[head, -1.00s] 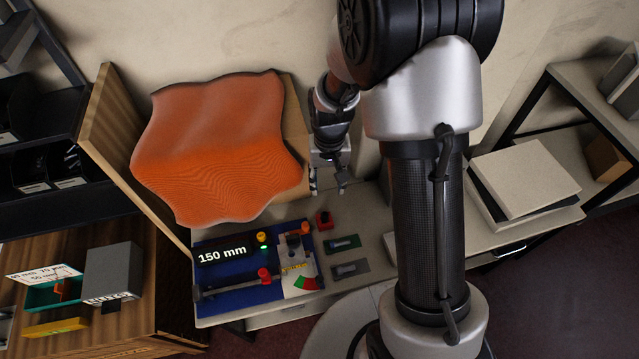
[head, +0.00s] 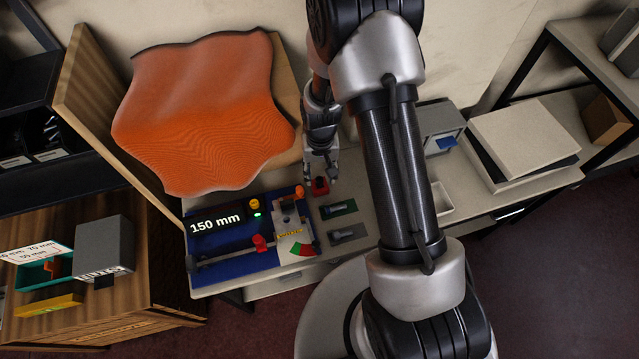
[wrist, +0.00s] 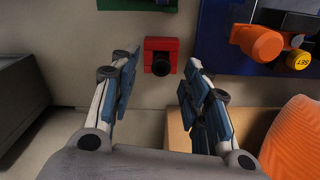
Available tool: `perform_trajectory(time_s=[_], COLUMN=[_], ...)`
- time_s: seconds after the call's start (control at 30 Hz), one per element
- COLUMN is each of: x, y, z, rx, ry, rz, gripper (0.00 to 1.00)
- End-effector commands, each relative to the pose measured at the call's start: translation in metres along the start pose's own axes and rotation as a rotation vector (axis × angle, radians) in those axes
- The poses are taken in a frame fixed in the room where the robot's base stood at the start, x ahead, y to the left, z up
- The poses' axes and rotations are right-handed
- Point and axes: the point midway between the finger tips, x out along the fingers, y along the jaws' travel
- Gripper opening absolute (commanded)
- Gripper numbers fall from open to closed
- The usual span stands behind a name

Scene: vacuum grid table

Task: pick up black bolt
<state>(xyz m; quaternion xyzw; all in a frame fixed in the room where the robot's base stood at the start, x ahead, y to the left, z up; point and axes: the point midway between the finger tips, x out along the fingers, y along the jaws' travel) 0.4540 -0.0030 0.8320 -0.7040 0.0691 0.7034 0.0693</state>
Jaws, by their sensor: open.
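A small red block (head: 319,187) sits on the bench, just right of the blue board. In the wrist view, the red block (wrist: 161,45) holds a black round piece (wrist: 161,64), perhaps the black bolt seen end-on. A dark bolt (head: 337,209) lies on a green pad, and a greyer bolt (head: 347,235) lies on a grey pad below it. I cannot tell for sure which is the black bolt. My gripper (head: 321,179) is open and empty, pointing down at the red block. In the wrist view, my gripper (wrist: 160,58) has its fingers on either side of the block, apparently apart from it.
The blue board (head: 235,262) carries a 150 mm display (head: 216,222), an orange knob (head: 299,191) and a slide gauge. An orange wavy sheet (head: 205,110) stands close left of my gripper. A grey box (head: 440,125) and white tray (head: 440,200) are right of my arm.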

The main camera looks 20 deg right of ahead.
Motion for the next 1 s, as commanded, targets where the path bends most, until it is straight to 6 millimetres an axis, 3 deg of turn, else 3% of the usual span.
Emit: perform_trajectory(time_s=[0.23,0.5,1.0], x=[0.040,0.041,0.041], y=[-0.002,-0.002,-0.002], z=[-0.001,-0.002,-0.002], rx=[0.000,0.000,0.000], ry=[-0.003,0.000,0.000], rz=[0.000,0.000,0.000], gripper=[0.43,0.42,0.09])
